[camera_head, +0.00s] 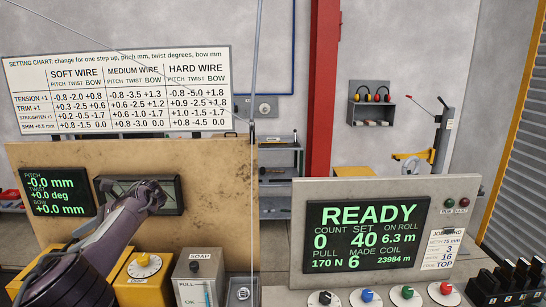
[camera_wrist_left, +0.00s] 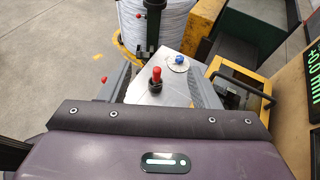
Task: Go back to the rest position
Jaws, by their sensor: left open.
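My left arm comes in from the lower left in the head view. Its purple left gripper (camera_head: 150,192) is in front of a dark framed window (camera_head: 172,204) in the tan panel and hides part of it. In the left wrist view the left gripper (camera_wrist_left: 160,86) has its grey fingers apart, with nothing seen held between them. Beyond the fingers is a pale metal plate (camera_wrist_left: 150,93) with a red-topped knob (camera_wrist_left: 156,74) and a blue knob (camera_wrist_left: 179,60). I cannot tell how far the fingers are from them. My right gripper is in neither view.
A tan panel (camera_head: 220,180) with a green readout (camera_head: 57,192) stands at the left. A READY display (camera_head: 367,232) stands at the right, above several coloured knobs. A yellow box (camera_head: 146,280) and a soap box (camera_head: 199,277) are near the arm. A white coil (camera_wrist_left: 170,22) shows in the wrist view.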

